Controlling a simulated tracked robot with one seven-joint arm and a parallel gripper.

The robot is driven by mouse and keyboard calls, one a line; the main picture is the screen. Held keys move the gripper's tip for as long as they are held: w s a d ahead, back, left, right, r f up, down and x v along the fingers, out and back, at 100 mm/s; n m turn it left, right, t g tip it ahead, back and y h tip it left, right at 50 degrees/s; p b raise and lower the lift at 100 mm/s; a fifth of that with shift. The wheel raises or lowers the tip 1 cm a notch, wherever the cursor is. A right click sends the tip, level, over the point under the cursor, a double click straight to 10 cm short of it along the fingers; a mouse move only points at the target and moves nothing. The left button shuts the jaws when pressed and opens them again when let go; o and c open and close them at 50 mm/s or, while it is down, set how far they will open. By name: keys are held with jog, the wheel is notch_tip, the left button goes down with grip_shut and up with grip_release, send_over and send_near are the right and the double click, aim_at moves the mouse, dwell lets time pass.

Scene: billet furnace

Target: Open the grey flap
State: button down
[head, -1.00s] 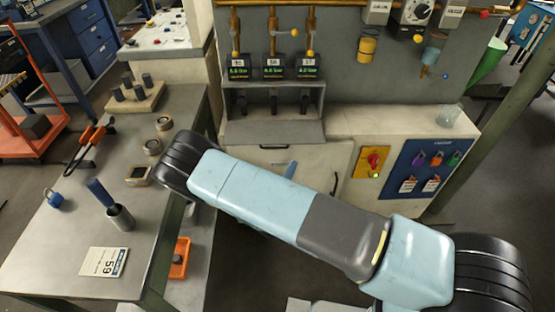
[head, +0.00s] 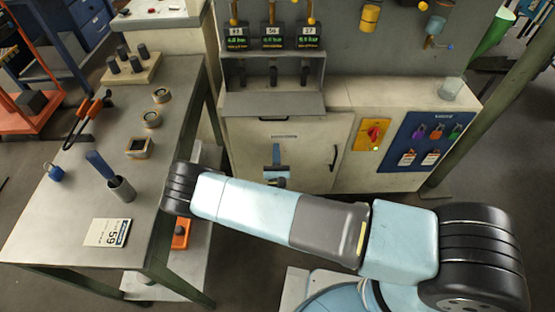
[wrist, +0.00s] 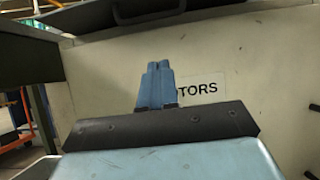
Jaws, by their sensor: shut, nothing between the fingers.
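The grey flap (head: 273,104) is a wide panel on the cabinet front, below a recess with several dark levers. It juts outward at the foot of the recess, and the levers are uncovered. A dark grey edge (wrist: 190,10), probably the flap's underside, crosses the top of the wrist view. My gripper (head: 275,149) is below the flap, in front of the white cabinet door, with its blue fingers pointing up. In the wrist view the fingers (wrist: 155,68) are together and empty, apart from the dark edge. They cover part of a label ending in "TORS" (wrist: 198,89).
The cabinet door has a dark handle (head: 335,158). To its right are a yellow plate with a red switch (head: 373,134) and a blue board with padlocks (head: 424,143). A grey table (head: 75,210) stands left of my arm. A glass (head: 451,88) stands on the cabinet's ledge.

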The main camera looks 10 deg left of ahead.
aim_at(274, 107)
jog(key=shift+w+a+r, duration=0.2)
jog(key=shift+w+r, duration=0.55)
jog(key=shift+r, duration=0.25)
jog(key=shift+w+a+r, duration=0.15)
jog(key=shift+w+r, duration=0.55)
jog(key=shift+r, duration=0.35)
jog(key=shift+w+a+r, duration=0.2)
jog(key=shift+w+r, duration=0.55)
jog(key=shift+r, duration=0.25)
jog(key=shift+r, duration=0.1)
jog(key=shift+s+d+r+g+h, duration=0.1)
jog(key=shift+s+r+g+h, duration=0.1)
jog(key=shift+r+g, duration=0.45)
jog(key=shift+s+r+g+h, duration=0.2)
jog(key=shift+r+g, duration=0.2)
jog(key=shift+r, duration=0.4)
jog(key=shift+s+d+r+g+h, duration=0.1)
jog(key=shift+r+g+h, duration=0.1)
jog(key=shift+r+g, duration=0.45)
